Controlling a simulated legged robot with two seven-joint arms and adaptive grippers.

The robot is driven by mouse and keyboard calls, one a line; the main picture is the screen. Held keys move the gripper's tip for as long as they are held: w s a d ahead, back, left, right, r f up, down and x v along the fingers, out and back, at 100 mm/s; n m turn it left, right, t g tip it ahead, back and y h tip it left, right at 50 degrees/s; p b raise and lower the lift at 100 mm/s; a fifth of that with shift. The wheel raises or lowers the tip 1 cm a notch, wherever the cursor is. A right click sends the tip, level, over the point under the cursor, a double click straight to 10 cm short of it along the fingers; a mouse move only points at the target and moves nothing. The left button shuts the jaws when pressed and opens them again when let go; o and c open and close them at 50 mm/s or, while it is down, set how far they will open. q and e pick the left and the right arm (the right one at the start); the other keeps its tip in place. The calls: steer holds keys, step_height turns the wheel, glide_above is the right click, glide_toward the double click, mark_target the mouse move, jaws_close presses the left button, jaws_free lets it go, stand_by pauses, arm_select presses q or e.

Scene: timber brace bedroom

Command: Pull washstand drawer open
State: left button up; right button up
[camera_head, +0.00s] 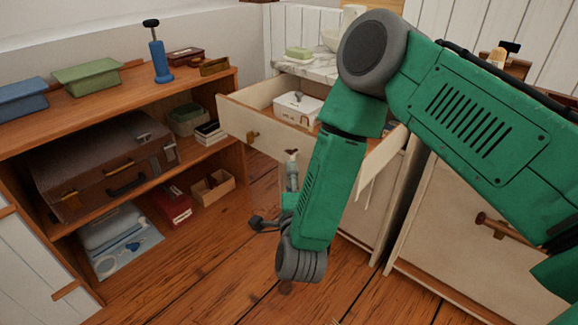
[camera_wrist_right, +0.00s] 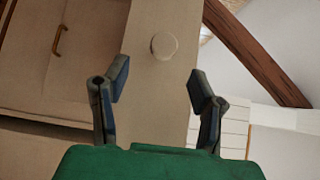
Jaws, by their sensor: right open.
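The washstand drawer (camera_head: 235,122) stands pulled out from the washstand in the head view. Its cream front carries a brass-coloured knob (camera_head: 252,136). A white box (camera_head: 298,108) lies inside it. My right arm crosses in front and hides part of the drawer and washstand. My right gripper (camera_head: 262,223) is below the drawer front in the picture, partly hidden by my wrist. In the wrist view the right gripper (camera_wrist_right: 158,84) is open and empty, with a pale round knob (camera_wrist_right: 163,46) on a cream panel beyond its fingers. I cannot tell whether this is the same knob.
A wooden shelf unit (camera_head: 205,88) on the left holds a brown case (camera_head: 105,165), boxes and a blue tool (camera_head: 159,60). A cream cabinet (camera_head: 465,240) stands at the right. The wooden floor (camera_head: 215,265) between them is clear.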

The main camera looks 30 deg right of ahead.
steer(key=shift+v, duration=1.75)
steer(key=shift+d, duration=0.1)
steer(key=shift+f, duration=0.1)
steer(key=s+a+f+n+g+y+p, duration=0.1)
steer(key=s+f+n+g+y+p, duration=0.6)
steer(key=n, duration=0.5)
steer(key=s+d+f+n+g+p, duration=0.1)
steer(key=s+n+g, duration=0.3)
steer(key=s, duration=0.7)
steer(key=s+d+f+n+g+p, duration=0.1)
steer(key=s+d+f+n+g, duration=0.1)
steer(key=s+d+n+g, duration=0.2)
steer(key=s+n+g, duration=0.1)
steer(key=s+n, duration=0.2)
steer(key=s, duration=0.4)
steer(key=shift+s+f, duration=0.25)
steer(key=shift+s, duration=0.05)
steer(key=shift+w, duration=0.1)
